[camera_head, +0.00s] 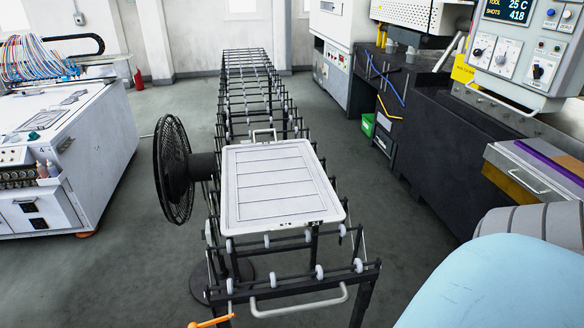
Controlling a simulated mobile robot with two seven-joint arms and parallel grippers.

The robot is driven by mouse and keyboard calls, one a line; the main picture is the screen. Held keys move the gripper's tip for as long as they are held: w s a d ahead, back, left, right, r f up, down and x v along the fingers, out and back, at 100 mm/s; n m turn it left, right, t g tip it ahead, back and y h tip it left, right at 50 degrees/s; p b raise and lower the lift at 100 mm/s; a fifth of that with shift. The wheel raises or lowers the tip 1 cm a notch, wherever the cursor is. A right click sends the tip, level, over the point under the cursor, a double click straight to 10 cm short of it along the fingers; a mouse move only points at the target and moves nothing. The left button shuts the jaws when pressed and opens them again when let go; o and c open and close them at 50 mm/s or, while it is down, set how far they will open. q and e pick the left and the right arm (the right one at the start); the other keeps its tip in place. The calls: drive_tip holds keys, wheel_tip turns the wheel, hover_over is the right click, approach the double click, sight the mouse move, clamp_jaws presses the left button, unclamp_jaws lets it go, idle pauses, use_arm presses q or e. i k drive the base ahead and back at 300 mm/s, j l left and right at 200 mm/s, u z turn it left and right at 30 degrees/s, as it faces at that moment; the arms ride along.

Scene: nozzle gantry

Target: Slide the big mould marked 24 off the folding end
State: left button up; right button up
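The big mould (275,180) is a pale, flat rectangular plate with dark lines across its top. It lies flat on the rollers near the close end of the folding roller conveyor (372,268). A small dark mark near its close right corner appears to read 24. A metal handle (264,131) stands at its far edge. The conveyor's near end has white rollers, a dark cross bar and a bent metal handle (298,308).
A black fan (174,170) stands close against the conveyor's left side. A white machine (100,140) is at left, and a dark machine bench (440,150) is at right. A pale blue rounded surface (500,285) fills the lower right. Grey floor (110,275) is open at lower left.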

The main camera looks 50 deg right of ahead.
sight(281, 185)
drive_tip(key=k+l+u, duration=0.15)
drive_tip(key=l, duration=0.3)
drive_tip(key=k+l+u, duration=0.1)
drive_tip(key=l, duration=0.3)
drive_tip(key=k+l+u, duration=0.15)
drive_tip(key=l, duration=0.25)
drive_tip(key=k+l+u, duration=0.1)
drive_tip(key=k+l, duration=0.2)
drive_tip(key=k+l+u, duration=0.15)
drive_tip(key=l, duration=0.25)
drive_tip(key=k+l+u, duration=0.1)
drive_tip(key=l, duration=0.25)
drive_tip(key=k+l+u, duration=0.1)
drive_tip(key=l, duration=0.25)
drive_tip(key=k+l+u, duration=0.15)
drive_tip(key=l, duration=0.2)
drive_tip(key=l+u, duration=0.1)
drive_tip(key=l, duration=0.3)
drive_tip(key=k+l+u, duration=0.15)
drive_tip(key=l, duration=0.3)
drive_tip(key=l+u, duration=0.1)
drive_tip(key=l, duration=0.3)
drive_tip(key=k+l+u, duration=0.1)
drive_tip(key=l, duration=0.3)
drive_tip(key=k+l+u, duration=0.1)
drive_tip(key=l, duration=0.3)
